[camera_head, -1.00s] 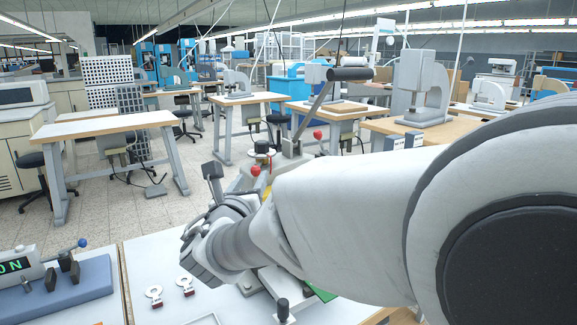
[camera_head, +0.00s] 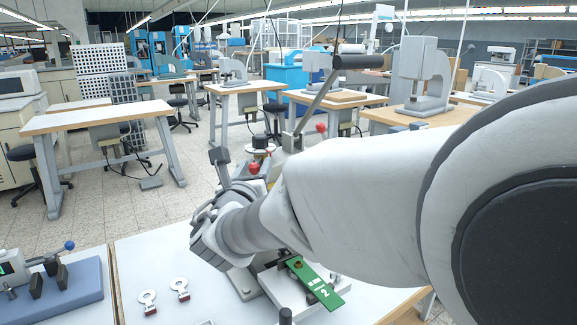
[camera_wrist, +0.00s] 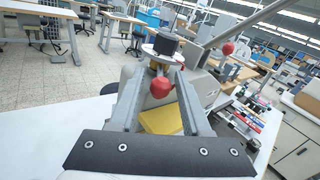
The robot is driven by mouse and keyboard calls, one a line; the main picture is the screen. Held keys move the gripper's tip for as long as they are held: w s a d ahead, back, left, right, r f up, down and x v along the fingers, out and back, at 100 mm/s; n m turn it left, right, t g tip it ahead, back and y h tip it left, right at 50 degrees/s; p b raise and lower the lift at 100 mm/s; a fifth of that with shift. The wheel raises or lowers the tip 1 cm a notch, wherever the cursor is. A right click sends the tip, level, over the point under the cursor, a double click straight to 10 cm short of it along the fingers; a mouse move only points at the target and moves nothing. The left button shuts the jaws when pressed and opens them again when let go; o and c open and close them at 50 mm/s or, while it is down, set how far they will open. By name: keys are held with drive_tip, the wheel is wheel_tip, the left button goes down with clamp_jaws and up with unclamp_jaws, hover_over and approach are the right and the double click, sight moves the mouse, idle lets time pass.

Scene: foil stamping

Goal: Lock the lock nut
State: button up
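The stamping machine stands beyond my gripper. A black knurled cylinder (camera_wrist: 165,44) on a silver disc (camera_wrist: 160,54) tops its post; I cannot tell for sure whether this is the lock nut. It also shows in the head view (camera_head: 260,141). Below it is a red ball knob (camera_wrist: 160,87), seen between my fingers in the wrist view; contact cannot be told. A yellow block (camera_wrist: 163,121) lies lower, partly hidden by my fingers. My gripper (camera_wrist: 160,74) is open, its two fingers spread and reaching toward the post. My arm hides much of the machine in the head view.
A long lever with a black grip (camera_head: 358,62) rises over the machine. A green card marked 2 (camera_head: 318,283) lies on its bed. Two ring-shaped tags (camera_head: 148,299) (camera_head: 180,288) lie on the white bench (camera_head: 150,255). A blue fixture (camera_head: 75,292) stands at left.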

clamp_jaws()
idle(1.3)
